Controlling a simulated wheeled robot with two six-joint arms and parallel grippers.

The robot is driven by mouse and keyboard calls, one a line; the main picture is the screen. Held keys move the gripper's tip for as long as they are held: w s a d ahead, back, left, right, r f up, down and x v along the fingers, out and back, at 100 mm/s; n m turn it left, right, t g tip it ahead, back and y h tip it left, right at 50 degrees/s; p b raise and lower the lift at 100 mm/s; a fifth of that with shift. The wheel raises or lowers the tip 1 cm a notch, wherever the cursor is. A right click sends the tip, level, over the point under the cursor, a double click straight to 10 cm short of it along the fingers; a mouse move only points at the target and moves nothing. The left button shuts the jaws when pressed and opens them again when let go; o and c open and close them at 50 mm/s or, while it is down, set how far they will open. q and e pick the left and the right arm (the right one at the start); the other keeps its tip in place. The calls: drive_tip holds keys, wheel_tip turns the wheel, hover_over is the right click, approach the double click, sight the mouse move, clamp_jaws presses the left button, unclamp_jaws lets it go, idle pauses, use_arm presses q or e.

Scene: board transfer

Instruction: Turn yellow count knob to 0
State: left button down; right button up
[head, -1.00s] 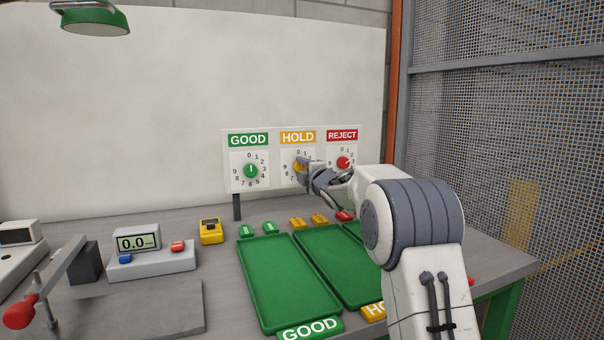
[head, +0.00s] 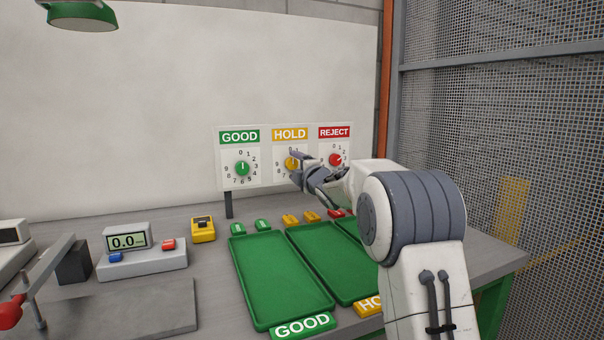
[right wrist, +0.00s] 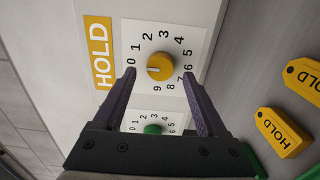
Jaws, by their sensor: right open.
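The yellow count knob (head: 290,163) sits on the HOLD dial (head: 281,154) of the white panel. In the right wrist view the yellow knob (right wrist: 163,63) shows whole, and its white mark points toward the HOLD label, near the 0. My right gripper (head: 298,167) is at the knob, and its fingers hide part of the dial in the head view. In the right wrist view my right gripper (right wrist: 159,73) is open, with one finger on each side of the knob and gaps visible. Contact is not seen. My left gripper is out of view.
The green GOOD knob (head: 242,168) and red REJECT knob (head: 336,159) flank the HOLD dial closely. Green trays (head: 262,300) lie on the table below, with yellow HOLD tags (head: 290,219) behind them. A mesh fence (head: 500,120) stands at the right.

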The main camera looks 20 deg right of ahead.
drive_tip(key=s, duration=0.9)
drive_tip(key=shift+b, duration=0.45)
drive_tip(key=shift+d, duration=0.1)
